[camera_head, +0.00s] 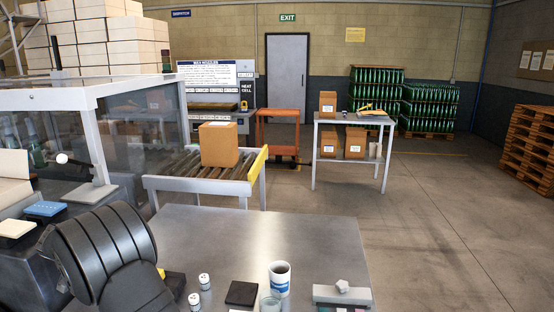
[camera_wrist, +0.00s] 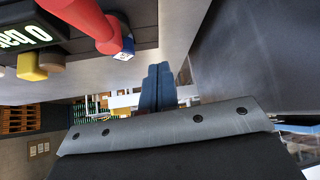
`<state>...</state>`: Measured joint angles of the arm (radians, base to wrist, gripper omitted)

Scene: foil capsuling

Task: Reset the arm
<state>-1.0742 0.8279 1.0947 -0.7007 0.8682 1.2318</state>
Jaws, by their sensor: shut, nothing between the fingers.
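My gripper (camera_wrist: 158,88) shows in the wrist view as two dark fingers side by side, shut with nothing between them. In the head view a dark rounded part of my arm fills the lower left, and the gripper itself is not visible there. The steel worktable (camera_head: 240,235) spreads across the lower middle of the head view. No foil capsule can be made out in either view.
On the table stand a white-blue cup (camera_head: 279,279), a black pad (camera_head: 242,293) and small white-topped jars (camera_head: 204,281).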

